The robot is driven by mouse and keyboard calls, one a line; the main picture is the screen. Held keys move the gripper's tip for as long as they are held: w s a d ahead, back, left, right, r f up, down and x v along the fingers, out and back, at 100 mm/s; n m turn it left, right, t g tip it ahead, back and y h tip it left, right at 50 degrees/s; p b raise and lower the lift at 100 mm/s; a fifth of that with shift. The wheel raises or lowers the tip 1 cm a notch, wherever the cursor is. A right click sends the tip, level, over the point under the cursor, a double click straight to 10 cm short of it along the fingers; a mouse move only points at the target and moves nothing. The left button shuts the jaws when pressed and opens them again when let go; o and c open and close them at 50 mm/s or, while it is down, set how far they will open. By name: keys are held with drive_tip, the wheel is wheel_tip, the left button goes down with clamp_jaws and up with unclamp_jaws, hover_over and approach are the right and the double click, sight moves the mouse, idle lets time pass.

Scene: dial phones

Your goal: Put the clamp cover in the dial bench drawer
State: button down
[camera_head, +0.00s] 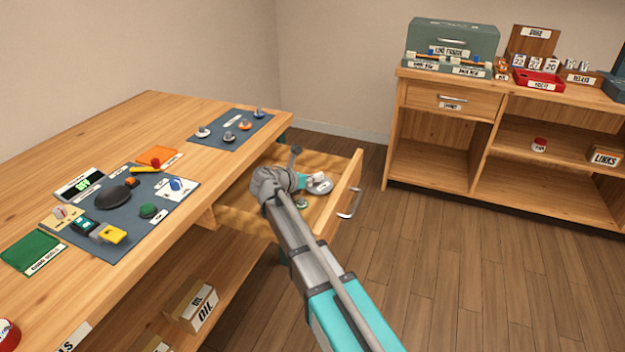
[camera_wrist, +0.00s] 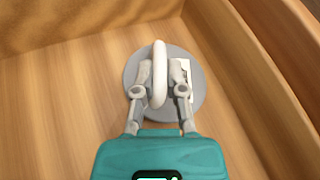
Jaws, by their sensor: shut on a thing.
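The clamp cover (camera_wrist: 195,105) is a round grey disc with a white loop handle. In the wrist view my gripper (camera_wrist: 160,78) is shut on this handle, with one finger on each side. The dial bench drawer (camera_head: 345,190) is pulled open at the bench's right end. In the head view the cover (camera_head: 321,187) and my gripper (camera_head: 303,181) are inside the drawer's outline, near its front. The wrist view shows the drawer's wooden floor (camera_wrist: 55,110) around the disc. I cannot tell whether the disc touches the floor. My arm hides part of the drawer.
The bench top (camera_head: 140,110) holds a dark mat (camera_head: 125,222) with small parts and another mat (camera_head: 225,137) with several knobs. A shelf unit (camera_head: 445,180) stands at the back right. The wooden floor (camera_head: 440,270) between them is clear.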

drive_tip(key=shift+f, duration=0.1)
drive_tip(key=c, duration=0.7)
unclamp_jaws()
drive_tip(key=shift+r, duration=0.2)
drive_tip(key=p+v, duration=0.4)
drive_tip(key=v, duration=0.6)
drive_tip(key=shift+s, duration=0.1)
drive_tip(key=shift+p+v, duration=0.3)
drive_tip(key=shift+v, duration=0.6)
